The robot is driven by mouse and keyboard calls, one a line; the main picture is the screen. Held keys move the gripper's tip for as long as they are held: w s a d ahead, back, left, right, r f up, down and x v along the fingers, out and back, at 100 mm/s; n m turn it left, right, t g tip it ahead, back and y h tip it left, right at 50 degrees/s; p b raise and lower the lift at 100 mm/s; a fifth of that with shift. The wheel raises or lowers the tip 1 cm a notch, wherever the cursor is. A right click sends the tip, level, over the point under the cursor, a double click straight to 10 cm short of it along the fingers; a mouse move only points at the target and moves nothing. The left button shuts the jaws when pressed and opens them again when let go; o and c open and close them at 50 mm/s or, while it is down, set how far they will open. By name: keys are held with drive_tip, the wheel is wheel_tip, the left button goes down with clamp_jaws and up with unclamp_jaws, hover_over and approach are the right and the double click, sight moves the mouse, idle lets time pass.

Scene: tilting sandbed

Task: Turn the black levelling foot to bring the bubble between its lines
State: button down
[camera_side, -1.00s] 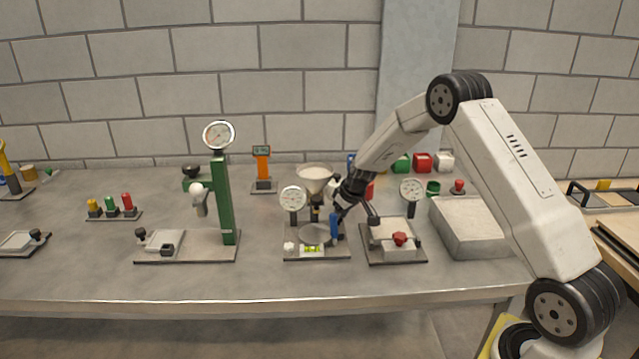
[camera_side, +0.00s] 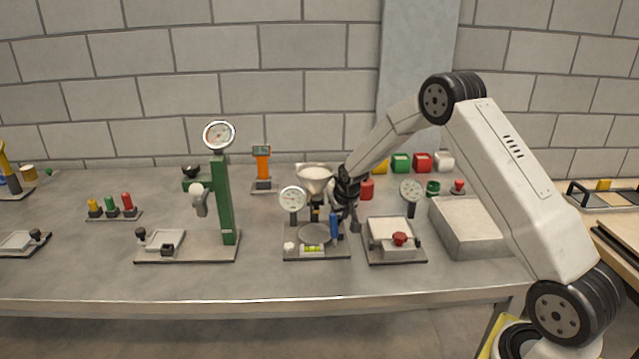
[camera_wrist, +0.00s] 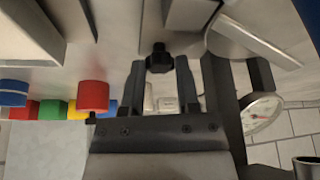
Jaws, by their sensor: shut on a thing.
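The black levelling foot (camera_wrist: 159,58) is a small dark lobed knob between my fingertips in the wrist view. My gripper (camera_wrist: 160,68) is shut on it. In the side view my gripper (camera_side: 350,222) reaches down at the right side of the sandbed stand (camera_side: 289,255), behind a blue post (camera_side: 334,226), and the foot cannot be made out there. The level vial (camera_side: 312,249) is yellow-green and lies at the front of the stand. Its bubble and lines are too small to place surely.
A white-faced dial (camera_side: 292,199) and a funnel (camera_side: 314,178) rise over the stand. A plate with a red knob (camera_side: 399,239) stands close on the right, with a grey block (camera_side: 467,228) beyond. A green-column stand (camera_side: 222,200) is at left. The bench front is clear.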

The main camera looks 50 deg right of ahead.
drive_tip(key=shift+m+h, duration=0.3)
drive_tip(key=shift+m, duration=0.6)
drive_tip(key=shift+c, duration=1.7)
unclamp_jaws()
drive_tip(key=shift+a, duration=0.1)
drive_tip(key=v, duration=0.7)
drive_tip(key=shift+r, duration=0.25)
